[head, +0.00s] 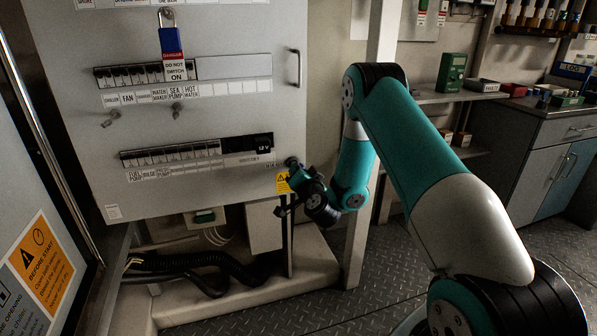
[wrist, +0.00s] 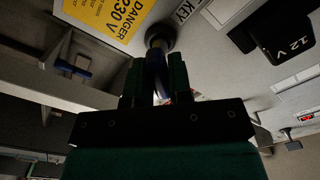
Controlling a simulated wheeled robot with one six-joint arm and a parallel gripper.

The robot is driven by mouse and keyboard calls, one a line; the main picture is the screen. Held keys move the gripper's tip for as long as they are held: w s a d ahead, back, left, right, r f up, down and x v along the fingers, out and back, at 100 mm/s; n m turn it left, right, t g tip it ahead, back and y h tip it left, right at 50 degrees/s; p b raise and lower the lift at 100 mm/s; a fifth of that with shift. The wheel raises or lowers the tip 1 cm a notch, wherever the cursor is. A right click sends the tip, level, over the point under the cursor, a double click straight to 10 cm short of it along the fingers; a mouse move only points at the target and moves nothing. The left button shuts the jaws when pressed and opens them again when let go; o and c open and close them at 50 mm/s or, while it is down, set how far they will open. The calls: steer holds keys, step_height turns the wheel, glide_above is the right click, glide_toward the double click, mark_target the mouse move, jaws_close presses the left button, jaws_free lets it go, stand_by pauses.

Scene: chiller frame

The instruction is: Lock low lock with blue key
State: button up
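The low lock (wrist: 161,36) is a dark round fitting on the grey panel beside the yellow "DANGER 230 V" label and a "KEY" label in the wrist view. It also shows at the lower right corner of the panel in the head view (head: 291,162). The blue key (wrist: 156,72) points straight at the lock, and its far end meets the lock's face; how deep it sits is hidden. My gripper (wrist: 156,82) has a finger on each side of the key and appears shut on it. In the head view my gripper (head: 290,192) is at the panel's lower right, partly hidden by my wrist.
A blue and red padlock (head: 171,45) with a "DO NOT SWITCH" tag hangs high on the panel. Breaker rows (head: 172,153) lie left of the lock. A black "12 V" block (wrist: 278,38) juts out near my gripper. A post (head: 368,150) stands right of the panel.

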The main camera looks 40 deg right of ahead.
steer(key=shift+m, duration=2.7)
steer(key=m, duration=0.3)
steer(key=o, duration=1)
